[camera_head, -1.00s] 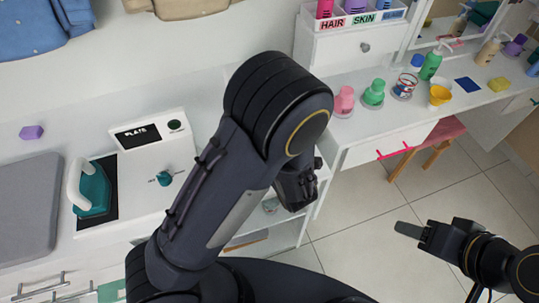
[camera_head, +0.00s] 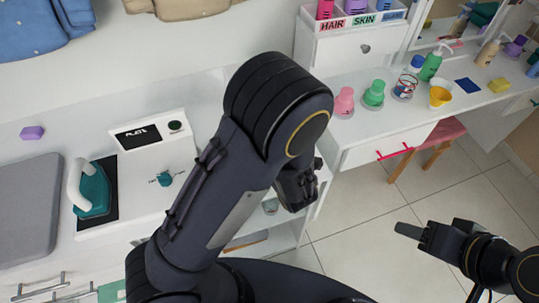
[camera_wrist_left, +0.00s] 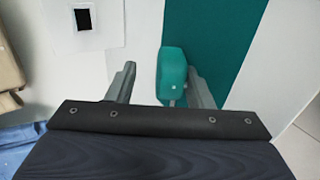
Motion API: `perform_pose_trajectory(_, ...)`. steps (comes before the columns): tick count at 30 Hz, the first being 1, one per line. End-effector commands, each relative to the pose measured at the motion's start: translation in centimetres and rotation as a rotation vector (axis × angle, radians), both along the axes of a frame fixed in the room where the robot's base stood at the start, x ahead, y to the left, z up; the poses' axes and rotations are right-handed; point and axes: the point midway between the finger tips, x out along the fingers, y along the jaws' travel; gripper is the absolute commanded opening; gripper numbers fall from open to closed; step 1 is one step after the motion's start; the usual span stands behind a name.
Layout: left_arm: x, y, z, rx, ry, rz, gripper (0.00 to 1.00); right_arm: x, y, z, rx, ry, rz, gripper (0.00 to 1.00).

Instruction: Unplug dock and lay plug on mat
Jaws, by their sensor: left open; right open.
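The ironing dock (camera_head: 140,205) is a white station at the left, with a teal iron (camera_head: 93,190) on its dark pad. My left gripper's hand (camera_head: 297,190) hangs right of the dock, partly behind my own arm; its fingertips are hard to make out there. In the left wrist view my left gripper (camera_wrist_left: 160,85) is open, and a teal block that looks like the plug (camera_wrist_left: 172,76) stands between its fingers, nearer the right one. A flat teal area that may be the mat (camera_wrist_left: 208,40) lies behind it. My right gripper (camera_head: 408,231) is open and empty over the floor.
A dark socket-like square (camera_wrist_left: 83,18) shows in the left wrist view. A grey board (camera_head: 25,205) lies left of the iron. A vanity table (camera_head: 390,125) with bottles and jars stands at the right, with a pink stool (camera_head: 440,130) under it. The tiled floor is clear.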

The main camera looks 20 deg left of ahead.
Motion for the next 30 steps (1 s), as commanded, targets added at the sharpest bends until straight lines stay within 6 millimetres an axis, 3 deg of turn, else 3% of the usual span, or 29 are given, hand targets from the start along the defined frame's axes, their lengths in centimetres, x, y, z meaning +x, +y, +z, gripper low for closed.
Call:
perform_pose_trajectory(14, -0.4, -0.1, -0.2, -0.004, 0.017, -0.004, 0.58, 0.0, 0.0, 0.2, 0.000, 0.000, 0.000, 0.54)
perform_pose_trajectory(30, -1.7, -1.1, 3.9, -0.002, 0.008, -0.003, 0.61, 0.0, 0.0, 4.3, 0.000, 0.000, 0.000, 0.54)
